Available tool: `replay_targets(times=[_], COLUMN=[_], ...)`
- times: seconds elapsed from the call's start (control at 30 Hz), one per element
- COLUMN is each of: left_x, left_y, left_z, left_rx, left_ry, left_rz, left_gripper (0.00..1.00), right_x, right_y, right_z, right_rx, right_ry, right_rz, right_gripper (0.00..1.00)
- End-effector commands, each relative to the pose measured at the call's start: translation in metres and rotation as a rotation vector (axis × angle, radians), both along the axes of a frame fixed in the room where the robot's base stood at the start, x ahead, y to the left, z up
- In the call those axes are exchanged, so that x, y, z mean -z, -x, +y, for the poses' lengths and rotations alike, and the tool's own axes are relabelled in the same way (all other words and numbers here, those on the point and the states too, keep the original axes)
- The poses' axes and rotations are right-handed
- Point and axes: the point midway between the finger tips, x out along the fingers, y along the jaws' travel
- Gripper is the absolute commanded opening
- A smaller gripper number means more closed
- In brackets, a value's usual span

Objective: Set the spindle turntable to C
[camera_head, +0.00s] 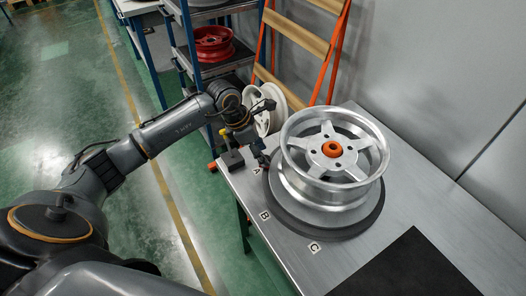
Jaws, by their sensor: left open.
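The spindle turntable (371,222) is a dark round disc on the metal bench, with a silver five-spoke wheel (374,160) lying on it. An orange hub piece (332,149) sits at the wheel's centre. Labels A (257,171), B (265,215) and C (314,248) run along the disc's near left side. My left gripper (261,155) is open near A, at the disc's left edge. It is small and dark here, and I cannot tell whether it touches the turntable. No pointer setting is clearly readable. My right gripper is not in view.
A small dark block (232,159) stands at the bench's left corner, close to my left wrist. A black mat (407,268) lies at the front right. Behind are an orange rack (337,43), a pale wheel (281,105) and a shelf with a red wheel (213,44).

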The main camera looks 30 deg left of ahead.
Motion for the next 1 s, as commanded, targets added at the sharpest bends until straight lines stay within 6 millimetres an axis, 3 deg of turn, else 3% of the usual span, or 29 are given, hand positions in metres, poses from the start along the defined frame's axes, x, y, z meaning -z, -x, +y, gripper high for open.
replay_targets(times=[0.17, 0.47, 0.7, 1.0], left_x=[0.0119, 0.0142, 0.0139, 0.0141], left_y=[-0.0029, -0.0034, -0.0032, -0.0041], left_z=[-0.0044, -0.0045, -0.0045, -0.0057], left_rx=[0.001, 0.001, 0.001, 0.000], left_ry=[0.000, -0.001, -0.001, 0.000], left_rz=[0.000, -0.001, 0.000, 0.000], left_gripper=[0.50, 0.50, 0.01, 0.00], right_x=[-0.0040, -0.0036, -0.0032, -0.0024], right_y=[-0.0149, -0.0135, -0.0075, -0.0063], right_z=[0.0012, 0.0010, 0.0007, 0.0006], right_rx=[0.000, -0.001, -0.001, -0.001], right_ry=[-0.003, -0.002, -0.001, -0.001], right_rz=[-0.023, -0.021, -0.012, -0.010], right_gripper=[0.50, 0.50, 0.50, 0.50])
